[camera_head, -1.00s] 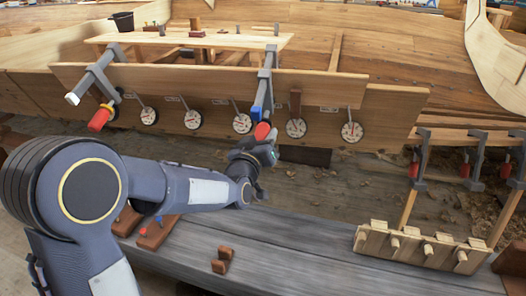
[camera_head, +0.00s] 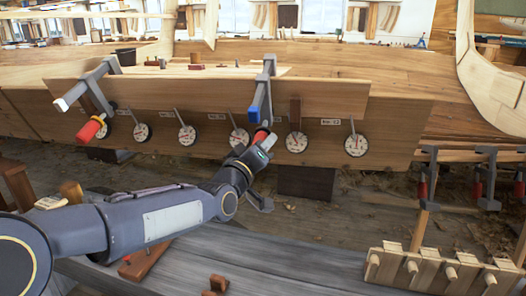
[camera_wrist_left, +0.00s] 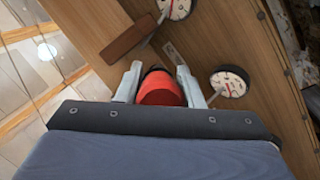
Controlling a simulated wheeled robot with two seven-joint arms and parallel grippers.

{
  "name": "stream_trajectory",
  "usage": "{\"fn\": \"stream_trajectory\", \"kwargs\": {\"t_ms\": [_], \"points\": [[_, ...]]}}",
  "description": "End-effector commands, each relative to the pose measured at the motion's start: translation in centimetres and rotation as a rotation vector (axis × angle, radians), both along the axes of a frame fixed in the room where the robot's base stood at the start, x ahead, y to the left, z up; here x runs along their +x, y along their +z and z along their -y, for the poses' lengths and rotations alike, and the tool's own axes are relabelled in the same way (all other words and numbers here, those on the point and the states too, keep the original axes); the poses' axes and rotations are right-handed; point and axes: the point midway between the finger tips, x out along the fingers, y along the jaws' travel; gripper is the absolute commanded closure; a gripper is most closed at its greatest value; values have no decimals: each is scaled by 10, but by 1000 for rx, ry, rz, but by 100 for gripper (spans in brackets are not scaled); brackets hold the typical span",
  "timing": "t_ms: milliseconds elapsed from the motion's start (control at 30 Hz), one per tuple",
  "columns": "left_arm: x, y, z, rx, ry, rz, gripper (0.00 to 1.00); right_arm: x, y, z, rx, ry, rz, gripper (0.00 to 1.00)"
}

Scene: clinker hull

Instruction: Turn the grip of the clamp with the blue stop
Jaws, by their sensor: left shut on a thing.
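The clamp with the blue stop (camera_head: 254,114) is a grey bar clamp (camera_head: 263,86) hung over the planks at the middle of the head view. Its red grip (camera_head: 261,136) points down toward me. My left gripper (camera_head: 262,145) is shut on this red grip, coming from below. In the left wrist view the red grip (camera_wrist_left: 160,92) sits between the two light fingers. The blue stop is hidden in that view. A second clamp (camera_head: 88,84) at the left has a white stop and a red grip with a yellow ring. My right gripper is not in view.
Several round dials (camera_head: 294,142) line the lower plank, close to both sides of the held grip. A brown wooden block (camera_head: 295,110) stands just right of the clamp. More clamps (camera_head: 486,175) hang at the right, above a pegged wooden rack (camera_head: 440,272). A grey bench (camera_head: 300,262) lies below.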

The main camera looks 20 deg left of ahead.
Motion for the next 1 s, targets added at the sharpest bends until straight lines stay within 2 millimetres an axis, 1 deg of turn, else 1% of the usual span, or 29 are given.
{"fn": "stream_trajectory", "kwargs": {"t_ms": [233,267,400,667,767,867,1000], "points": [[1,2,-1,-2,3,3,89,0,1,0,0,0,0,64],[1,2,-1,-2,4,4,62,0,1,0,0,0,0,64],[0,2,-1,-1,3,3,44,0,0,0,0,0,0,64],[0,1,-1,0,1,1,44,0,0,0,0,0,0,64],[-6,1,-2,-1,2,2,44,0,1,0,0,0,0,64],[-19,0,-5,-1,3,3,44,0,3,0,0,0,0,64],[-44,-2,-10,-1,3,3,44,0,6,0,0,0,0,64]]}}
